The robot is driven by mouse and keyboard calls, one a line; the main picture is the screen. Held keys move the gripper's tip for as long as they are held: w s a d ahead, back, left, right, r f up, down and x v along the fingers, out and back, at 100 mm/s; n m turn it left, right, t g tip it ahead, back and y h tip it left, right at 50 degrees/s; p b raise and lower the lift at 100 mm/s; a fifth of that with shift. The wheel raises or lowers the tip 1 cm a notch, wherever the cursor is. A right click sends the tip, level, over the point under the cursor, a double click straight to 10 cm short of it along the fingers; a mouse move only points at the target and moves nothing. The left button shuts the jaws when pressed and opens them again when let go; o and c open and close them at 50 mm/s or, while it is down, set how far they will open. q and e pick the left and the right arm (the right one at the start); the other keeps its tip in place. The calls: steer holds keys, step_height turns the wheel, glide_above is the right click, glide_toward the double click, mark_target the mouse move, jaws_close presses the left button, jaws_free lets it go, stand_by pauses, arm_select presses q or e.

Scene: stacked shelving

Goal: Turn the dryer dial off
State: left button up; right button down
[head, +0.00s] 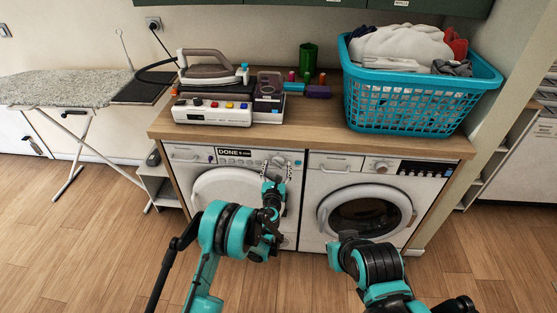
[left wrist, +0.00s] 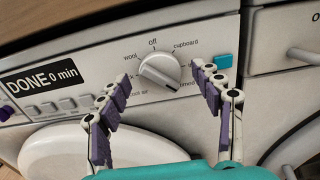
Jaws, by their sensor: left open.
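The dryer (head: 185,158) is the left machine under the counter. Its display (left wrist: 42,79) reads "DONE 0 min". The dryer dial (left wrist: 160,70) is a white knob with a raised grip bar, ringed by labels including "wool", "off" and "cupboard"; "off" is at the top. The bar lies tilted, not straight up toward "off". My left gripper (head: 280,171) is open in front of the dial. In the left wrist view its fingers (left wrist: 161,76) stand to either side of the dial, with visible gaps. My right gripper (head: 345,242) is low before the right machine; its fingers are unclear.
A washing machine (head: 365,213) stands right of the dryer. The wooden counter (head: 315,130) above holds an iron station (head: 212,108) and a blue laundry basket (head: 405,108). A teal button (left wrist: 223,61) sits right of the dial. An ironing board (head: 65,88) stands at the left.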

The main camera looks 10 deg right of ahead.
arm_select(q)
steer(key=shift+w+d, duration=0.1)
steer(key=shift+w, duration=0.35)
steer(key=shift+s+r, duration=0.15)
steer(key=shift+s, duration=0.05)
steer(key=shift+c, duration=0.7)
steer(key=c, duration=1)
